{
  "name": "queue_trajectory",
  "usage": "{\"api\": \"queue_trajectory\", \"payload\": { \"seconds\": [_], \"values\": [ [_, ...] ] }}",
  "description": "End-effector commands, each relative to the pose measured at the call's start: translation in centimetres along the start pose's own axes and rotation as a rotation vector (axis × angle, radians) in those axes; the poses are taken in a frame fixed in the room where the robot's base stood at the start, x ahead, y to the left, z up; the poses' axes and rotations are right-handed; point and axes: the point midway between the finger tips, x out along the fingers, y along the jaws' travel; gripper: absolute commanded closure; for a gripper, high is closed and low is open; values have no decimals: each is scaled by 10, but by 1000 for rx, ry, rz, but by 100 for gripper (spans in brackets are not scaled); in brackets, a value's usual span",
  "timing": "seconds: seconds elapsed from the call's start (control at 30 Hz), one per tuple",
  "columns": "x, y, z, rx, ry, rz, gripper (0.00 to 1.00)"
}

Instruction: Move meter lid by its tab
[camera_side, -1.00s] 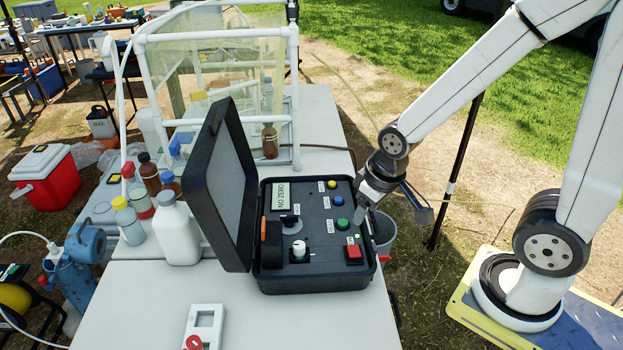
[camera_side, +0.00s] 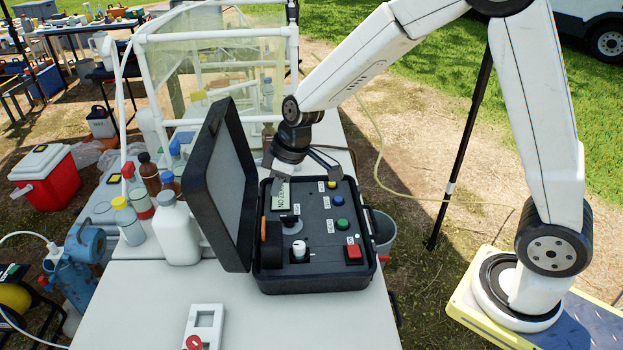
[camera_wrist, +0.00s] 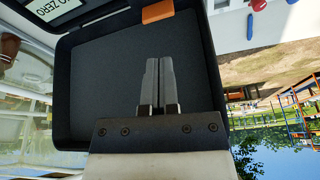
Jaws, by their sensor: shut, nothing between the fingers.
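The black meter case (camera_side: 318,285) lies open on the table, its big lid (camera_side: 212,180) standing up at the left. The lid's grey inner face also shows in the wrist view (camera_wrist: 105,75). An orange tab (camera_side: 263,229) shows at the left of the control panel, beside a dark upright part. The tab is at the top of the wrist view (camera_wrist: 157,11). My gripper (camera_side: 272,174) is shut and empty, above the panel's back left by the display (camera_side: 281,200). In the wrist view its fingers (camera_wrist: 158,65) point towards the tab, apart from it.
The panel bears buttons and a white knob (camera_side: 299,249). A white jug (camera_side: 177,233) and several bottles stand left of the lid. A pipe frame (camera_side: 297,80) stands behind. The table front (camera_side: 300,325) has free room, besides a white holder (camera_side: 203,328).

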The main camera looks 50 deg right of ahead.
Motion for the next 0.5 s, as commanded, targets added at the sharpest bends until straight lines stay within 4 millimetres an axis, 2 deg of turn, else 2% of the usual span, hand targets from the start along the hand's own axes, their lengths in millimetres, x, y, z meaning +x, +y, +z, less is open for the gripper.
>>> {"api": "queue_trajectory", "payload": {
  "seconds": [0.1, 0.2, 0.33, 0.5],
  "values": [
    [11, 0, -27, -92, 25, -28, 100],
    [17, -1, -42, -149, 41, -44, 100],
    [20, -2, -52, -188, 54, -54, 100],
    [21, -2, -54, -197, 56, -56, 100]
  ]
}}
